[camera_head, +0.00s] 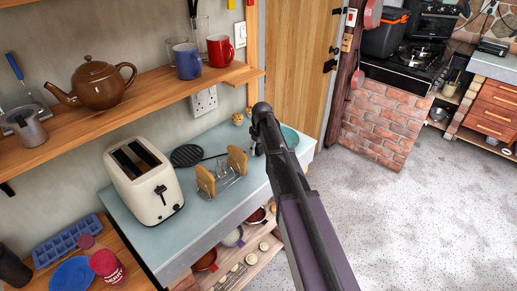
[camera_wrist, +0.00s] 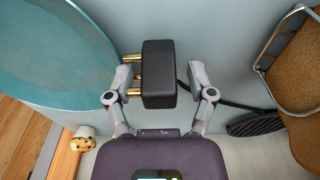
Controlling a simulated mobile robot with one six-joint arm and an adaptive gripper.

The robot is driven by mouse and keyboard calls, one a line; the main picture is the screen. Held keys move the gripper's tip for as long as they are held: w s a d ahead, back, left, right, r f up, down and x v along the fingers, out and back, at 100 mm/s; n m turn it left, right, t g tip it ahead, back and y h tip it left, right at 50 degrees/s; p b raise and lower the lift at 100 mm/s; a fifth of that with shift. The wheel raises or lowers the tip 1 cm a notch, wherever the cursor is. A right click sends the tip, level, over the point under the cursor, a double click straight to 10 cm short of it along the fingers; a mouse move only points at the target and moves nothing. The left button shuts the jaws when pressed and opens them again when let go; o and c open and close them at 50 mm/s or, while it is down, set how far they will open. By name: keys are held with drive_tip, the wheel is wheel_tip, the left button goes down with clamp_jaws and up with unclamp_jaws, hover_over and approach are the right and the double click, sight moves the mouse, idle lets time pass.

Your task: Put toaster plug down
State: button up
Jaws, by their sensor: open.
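The toaster plug (camera_wrist: 158,72) is a black block with brass prongs pointing left in the wrist view. It is at the blue-grey worktop (camera_wrist: 230,50), and its dark cord runs off to the right. My gripper (camera_wrist: 157,84) is open with a finger on either side of the plug. A gap shows between the right finger and the plug; the left finger is beside the prongs. Whether the plug rests on the worktop is hard to tell. The cream toaster (camera_head: 146,186) stands on the worktop's left part.
A toast rack (camera_head: 226,180) with bread stands near the worktop's middle, close right of the plug in the wrist view. A teal plate (camera_wrist: 50,45) is close on the left. A wooden shelf (camera_head: 150,98) hangs above.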

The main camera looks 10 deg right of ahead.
sight(260, 148)
wheel_tip(260, 148, up, 13)
drive_tip(key=s+p, duration=0.1)
drive_tip(key=p, duration=1.1)
drive_tip(key=shift+s+d+p, duration=0.15)
drive_tip(key=shift+d+p, duration=0.25)
drive_tip(key=shift+s+f, duration=0.1)
drive_tip(key=s+m+g, duration=0.1)
drive_tip(key=s+m, duration=0.6)
drive_tip(key=s, duration=2.1)
drive_tip(key=shift+a+h, duration=0.15)
drive_tip(key=shift+h, duration=0.25)
drive_tip(key=shift+f, duration=0.15)
wheel_tip(260, 148, down, 3)
drive_tip(key=b, duration=0.3)
drive_tip(key=shift+f, duration=0.1)
